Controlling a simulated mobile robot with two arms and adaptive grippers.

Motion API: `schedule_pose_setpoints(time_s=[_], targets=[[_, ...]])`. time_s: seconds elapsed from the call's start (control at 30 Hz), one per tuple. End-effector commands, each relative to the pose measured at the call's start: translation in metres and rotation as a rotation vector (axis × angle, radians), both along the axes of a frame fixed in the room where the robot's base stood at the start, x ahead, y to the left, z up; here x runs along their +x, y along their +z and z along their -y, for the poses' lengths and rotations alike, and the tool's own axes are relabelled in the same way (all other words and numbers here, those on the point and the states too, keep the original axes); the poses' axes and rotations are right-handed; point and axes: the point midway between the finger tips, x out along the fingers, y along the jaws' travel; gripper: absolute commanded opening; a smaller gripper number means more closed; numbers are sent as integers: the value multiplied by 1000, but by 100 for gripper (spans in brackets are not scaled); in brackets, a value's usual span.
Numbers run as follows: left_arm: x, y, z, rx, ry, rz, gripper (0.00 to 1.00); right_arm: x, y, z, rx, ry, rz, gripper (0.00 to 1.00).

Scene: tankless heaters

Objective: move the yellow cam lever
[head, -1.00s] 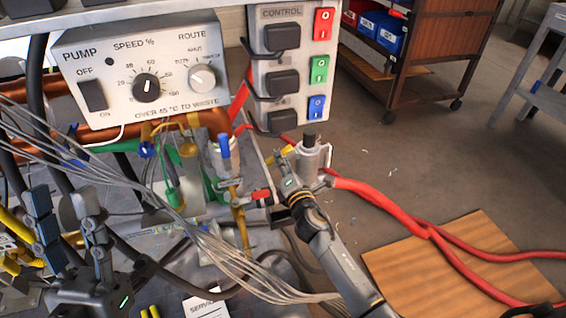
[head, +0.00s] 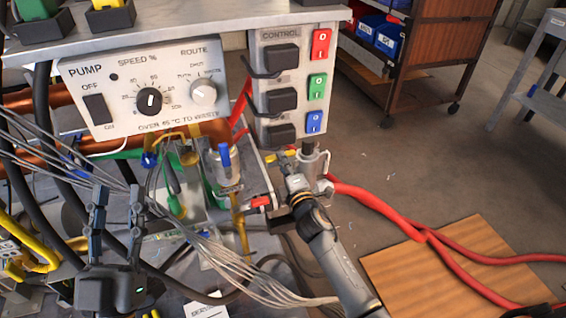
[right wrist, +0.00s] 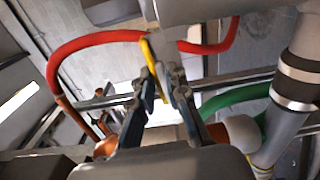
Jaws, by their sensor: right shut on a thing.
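The yellow cam lever (head: 276,158) shows at the grey metal coupling (head: 313,166) below the control box, at the end of the red hose. In the right wrist view the yellow lever (right wrist: 150,52) runs in between my fingertips.
The pump box (head: 148,90) and the control box (head: 290,85) hang just above. Grey cables (head: 215,250) sag between my two arms. A red-handled valve (head: 258,202) is left of my right gripper.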

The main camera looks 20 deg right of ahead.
Motion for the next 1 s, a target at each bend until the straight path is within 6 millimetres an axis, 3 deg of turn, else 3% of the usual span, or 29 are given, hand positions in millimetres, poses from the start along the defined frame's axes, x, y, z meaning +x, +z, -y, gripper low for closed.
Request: schedule_pose_setpoints(time_s=[0.27,0.3,0.33,0.67,0.83,1.0], targets=[[0,0,0,0,0,0,40,0,-1,0,6,-1,-2,0],[0,0,0,0,0,0,40,0,-1,0,6,-1,-2,23],[0,0,0,0,0,0,40,0,-1,0,5,-1,-2,25],[-1,1,0,-1,-1,4,40,-2,-1,0,2,0,-1,25],[0,1,0,-1,0,3,40,-23,-2,1,2,1,-2,25],[0,1,0,-1,0,3,40,-60,-2,2,3,0,-3,25]])
